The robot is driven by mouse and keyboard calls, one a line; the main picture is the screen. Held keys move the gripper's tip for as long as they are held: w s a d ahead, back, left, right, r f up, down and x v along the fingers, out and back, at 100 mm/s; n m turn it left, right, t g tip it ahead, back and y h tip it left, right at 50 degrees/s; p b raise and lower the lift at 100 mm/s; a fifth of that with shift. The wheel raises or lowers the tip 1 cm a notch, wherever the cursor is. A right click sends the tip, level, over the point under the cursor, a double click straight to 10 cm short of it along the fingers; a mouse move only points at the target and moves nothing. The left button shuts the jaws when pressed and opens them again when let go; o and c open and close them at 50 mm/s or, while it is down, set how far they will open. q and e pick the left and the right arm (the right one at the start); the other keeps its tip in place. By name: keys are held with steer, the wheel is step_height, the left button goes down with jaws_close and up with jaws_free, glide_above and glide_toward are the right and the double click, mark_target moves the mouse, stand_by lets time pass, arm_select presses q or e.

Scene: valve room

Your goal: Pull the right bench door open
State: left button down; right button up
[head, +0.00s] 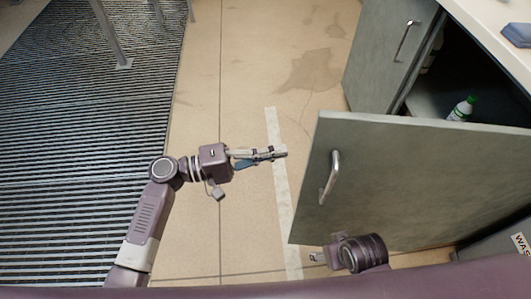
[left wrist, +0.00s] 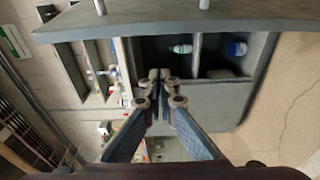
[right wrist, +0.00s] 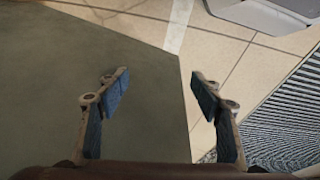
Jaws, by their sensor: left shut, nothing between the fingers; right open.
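The right bench door (head: 400,180) is a grey-green panel with a metal bar handle (head: 330,178). It stands swung wide open, with its free edge toward the left. My left gripper (head: 272,154) is shut and empty, left of the door and apart from the handle. In the left wrist view its fingertips (left wrist: 167,78) are together before the open cupboard. My right gripper (head: 318,257) is low, near the door's bottom corner. Its fingers (right wrist: 160,82) are apart and empty in the right wrist view, close to a grey-green panel (right wrist: 80,100); contact cannot be told.
A white-and-green bottle (head: 462,108) is inside the cupboard; a blue-and-white container (left wrist: 237,48) shows in the left wrist view. The worktop (head: 490,25) is above. The tiled floor (head: 235,70) left of the doors is clear.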

arm_select(q)
steer(key=shift+s+d+p, duration=0.15)
steer(key=shift+s+d, duration=0.6)
steer(key=shift+d, duration=0.35)
steer(key=shift+s+d+p, duration=0.15)
steer(key=shift+s+d, duration=0.6)
steer(key=shift+d, duration=0.35)
arm_select(e)
steer(key=shift+f, duration=1.1)
steer(key=shift+a, duration=0.1)
